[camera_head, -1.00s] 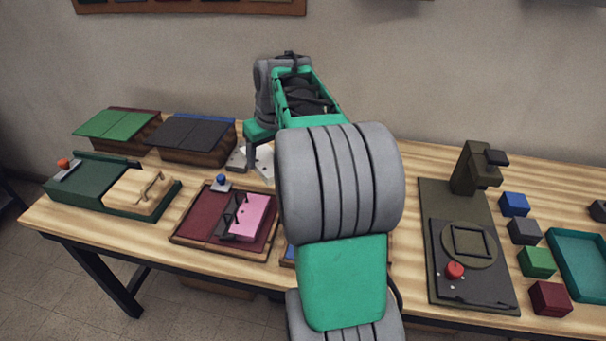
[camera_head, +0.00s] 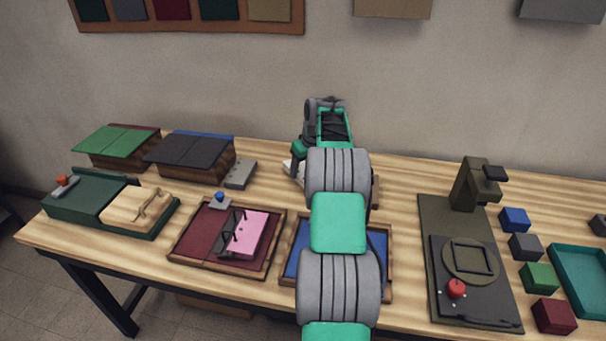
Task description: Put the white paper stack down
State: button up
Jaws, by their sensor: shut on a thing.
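The white paper stack (camera_head: 289,167) shows only as a small pale sliver beside my wrist, at the back middle of the table. My gripper (camera_head: 297,163) is shut on it. My arm hides most of the stack and the fingertips, so I cannot tell whether the stack touches the table.
A dark red tray (camera_head: 190,247) holds a pink sheet under a dark clip. A blue tray (camera_head: 300,262) lies partly behind my arm. A grey block (camera_head: 240,173) is left of the gripper.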

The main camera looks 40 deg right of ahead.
aim_at(303, 175)
jog(key=shift+p+x, duration=0.3)
jog(key=shift+x, duration=1.95)
jog(key=shift+f, duration=0.2)
jog(key=o, duration=1.8)
jog(key=shift+r, duration=0.1)
